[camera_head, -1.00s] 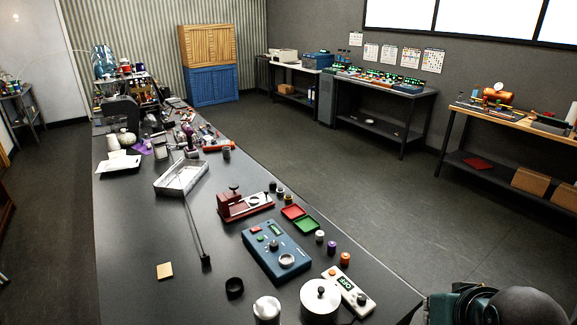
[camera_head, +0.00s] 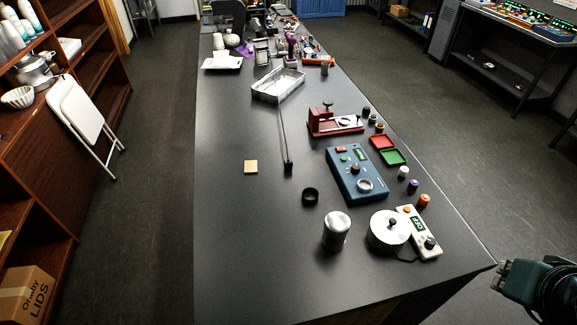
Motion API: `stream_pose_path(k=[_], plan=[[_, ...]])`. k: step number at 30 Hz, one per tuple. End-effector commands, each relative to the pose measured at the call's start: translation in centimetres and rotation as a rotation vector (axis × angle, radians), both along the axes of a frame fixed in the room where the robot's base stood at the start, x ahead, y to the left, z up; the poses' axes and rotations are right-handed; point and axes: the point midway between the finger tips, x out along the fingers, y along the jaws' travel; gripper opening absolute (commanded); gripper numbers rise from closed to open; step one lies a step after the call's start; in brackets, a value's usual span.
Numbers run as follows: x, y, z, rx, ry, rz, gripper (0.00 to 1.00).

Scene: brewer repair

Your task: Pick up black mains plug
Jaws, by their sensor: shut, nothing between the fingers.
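A small black block (camera_head: 288,168), which looks like the black mains plug, lies on the dark workbench (camera_head: 235,230). It is at the near end of a thin dark cord (camera_head: 283,130) that runs back to the metal tray (camera_head: 278,85). Its prongs are too small to make out. Part of my arm, teal and black, shows at the lower right, beyond the bench's right edge and well away from the plug. I cannot see my gripper's fingers.
A tan square (camera_head: 251,167) and a black ring (camera_head: 310,196) lie near the plug. The bench's near left is clear.

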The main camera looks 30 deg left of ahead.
Motion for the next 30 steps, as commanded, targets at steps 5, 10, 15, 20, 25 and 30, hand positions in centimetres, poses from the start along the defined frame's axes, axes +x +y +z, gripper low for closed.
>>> stream_pose_path(k=[5, 10, 15, 20, 25, 30], plan=[[0.0, 0.0, 0.0, 0.0, 0.0, 0.0, 0.0], [0.0, 0.0, 0.0, 0.0, 0.0, 0.0, 0.2], [0.0, 0.0, 0.0, 0.0, 0.0, 0.0, 0.29], [0.0, 0.0, 0.0, 0.0, 0.0, 0.0, 0.29], [0.2, 0.2, 0.2, -0.004, 0.003, 0.009, 0.29], [1.1, 0.8, 1.0, -0.02, 0.014, 0.048, 0.29]])
